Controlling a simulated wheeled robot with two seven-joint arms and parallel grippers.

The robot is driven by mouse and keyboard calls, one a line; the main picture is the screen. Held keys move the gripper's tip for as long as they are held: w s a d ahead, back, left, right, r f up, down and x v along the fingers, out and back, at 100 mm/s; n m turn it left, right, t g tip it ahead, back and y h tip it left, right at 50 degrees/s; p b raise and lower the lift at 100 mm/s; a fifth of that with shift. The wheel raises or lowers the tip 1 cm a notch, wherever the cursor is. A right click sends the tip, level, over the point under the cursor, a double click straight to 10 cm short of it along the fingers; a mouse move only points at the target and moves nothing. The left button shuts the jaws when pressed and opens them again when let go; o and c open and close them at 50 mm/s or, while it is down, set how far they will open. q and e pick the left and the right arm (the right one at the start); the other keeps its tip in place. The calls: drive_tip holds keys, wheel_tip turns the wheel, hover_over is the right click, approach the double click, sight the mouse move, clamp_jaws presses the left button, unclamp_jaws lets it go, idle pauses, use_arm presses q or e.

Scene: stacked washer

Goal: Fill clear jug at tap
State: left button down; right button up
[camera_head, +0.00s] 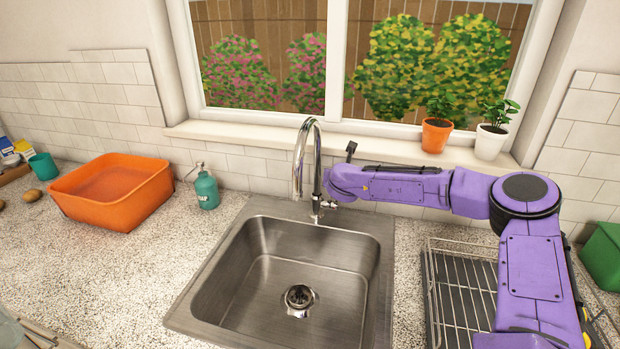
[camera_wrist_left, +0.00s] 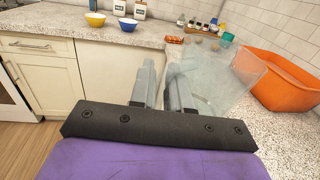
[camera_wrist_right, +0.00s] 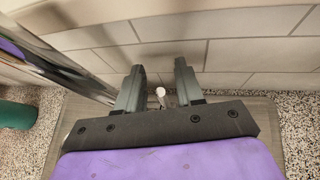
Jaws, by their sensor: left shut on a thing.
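The chrome tap (camera_head: 299,160) stands behind the steel sink (camera_head: 232,265), its spout over the basin. No water shows. My right arm reaches behind the sink in the head view, its gripper close to the tap. In the right wrist view my right gripper (camera_wrist_right: 159,80) has its fingers apart, with the small pale end of the tap lever (camera_wrist_right: 160,92) between or just below them; contact is unclear. The tap's column (camera_wrist_right: 62,62) is at left. In the left wrist view my left gripper (camera_wrist_left: 165,85) is shut on the clear jug (camera_wrist_left: 212,82), held beside the counter.
An orange tub (camera_head: 112,195) and a teal soap bottle (camera_head: 206,190) stand left of the sink. A dish rack (camera_head: 462,290) is on the right under my right arm. Two potted plants (camera_head: 436,135) stand on the sill. The sink basin is empty.

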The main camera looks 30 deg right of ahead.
drive_tip(key=b+v, duration=0.2)
drive_tip(key=v, duration=0.9)
drive_tip(key=shift+s, duration=0.1)
